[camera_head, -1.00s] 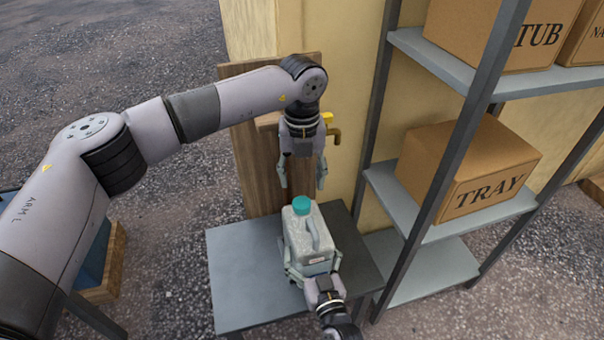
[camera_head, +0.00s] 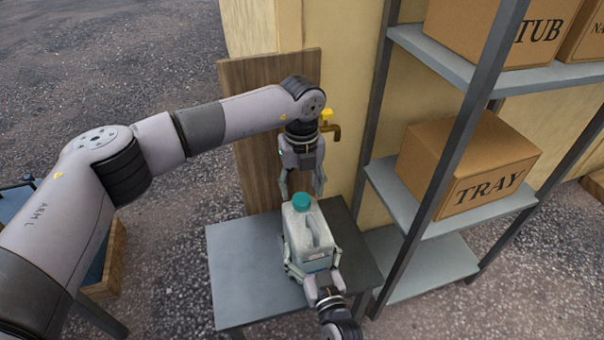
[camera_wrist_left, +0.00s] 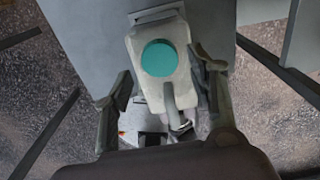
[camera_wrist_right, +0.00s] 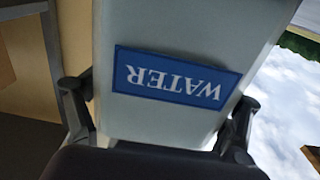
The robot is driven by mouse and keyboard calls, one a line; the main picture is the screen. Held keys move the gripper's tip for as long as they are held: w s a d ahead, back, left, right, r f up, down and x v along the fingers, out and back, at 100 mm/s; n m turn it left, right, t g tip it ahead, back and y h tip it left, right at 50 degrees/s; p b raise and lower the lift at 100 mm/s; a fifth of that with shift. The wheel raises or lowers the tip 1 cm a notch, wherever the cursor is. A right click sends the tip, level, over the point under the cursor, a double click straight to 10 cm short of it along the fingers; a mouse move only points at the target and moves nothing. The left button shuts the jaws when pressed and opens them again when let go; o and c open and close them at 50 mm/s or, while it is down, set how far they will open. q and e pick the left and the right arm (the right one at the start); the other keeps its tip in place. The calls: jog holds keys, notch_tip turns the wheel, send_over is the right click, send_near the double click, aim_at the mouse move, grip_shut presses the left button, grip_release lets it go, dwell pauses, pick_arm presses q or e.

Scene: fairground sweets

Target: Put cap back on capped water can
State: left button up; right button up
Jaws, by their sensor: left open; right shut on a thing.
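The water can (camera_head: 306,238) is a pale, translucent jug with a handle. It stands on a grey table, and its blue WATER label shows in the right wrist view (camera_wrist_right: 176,77). The teal cap (camera_head: 301,200) sits on its mouth; it shows as a round disc in the left wrist view (camera_wrist_left: 158,58). I cannot tell whether it is screwed down. My right gripper (camera_head: 312,268) is shut on the can's lower body, one finger on each side. My left gripper (camera_head: 302,192) is open, pointing down above the can, with its fingers apart on either side of the cap and touching nothing visible.
The grey table (camera_head: 240,275) has bare room left of the can. A metal shelf (camera_head: 410,215) with a TRAY box (camera_head: 465,165) is close on the right.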

aim_at(302, 199)
pick_arm(q)
jog(key=shift+f, duration=1.7)
jog(key=shift+c, duration=0.3)
jog(key=c, duration=1.1)
jog(key=m, duration=0.5)
jog(key=shift+m, duration=0.3)
jog(key=shift+c, duration=0.2)
jog(key=m, duration=1)
jog(key=shift+m, duration=0.3)
jog(key=m, duration=0.6)
jog(key=shift+s+d, duration=0.1)
jog(key=shift+d, duration=0.05)
jog(key=o, duration=1.1)
jog(key=shift+c, duration=0.2)
jog(key=shift+o, duration=1.1)
jog(key=shift+f, duration=0.1)
